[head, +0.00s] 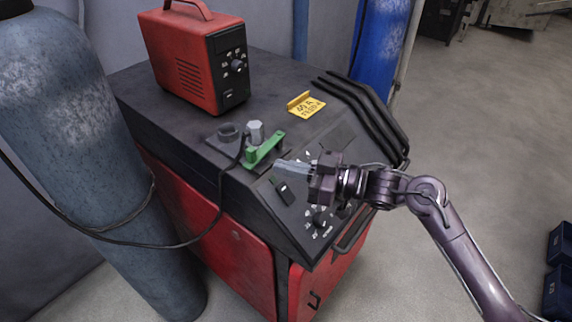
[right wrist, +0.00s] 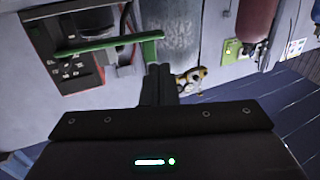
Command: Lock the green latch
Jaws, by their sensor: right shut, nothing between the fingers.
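The green latch (head: 263,150) is a bar on the sloped top of the dark and red machine (head: 225,235), beside a grey cylindrical plug (head: 255,132). In the right wrist view the green latch (right wrist: 105,45) runs as a long bar across the upper left, just beyond the fingertips. My right gripper (head: 280,167) is shut and empty, its fingers pointing left, close to the latch's near right side. In the right wrist view the fingers (right wrist: 158,72) are together near the right end of the bar. Whether they touch it I cannot tell. My left gripper is not in view.
A red box with knobs (head: 195,60) stands on the machine's back.

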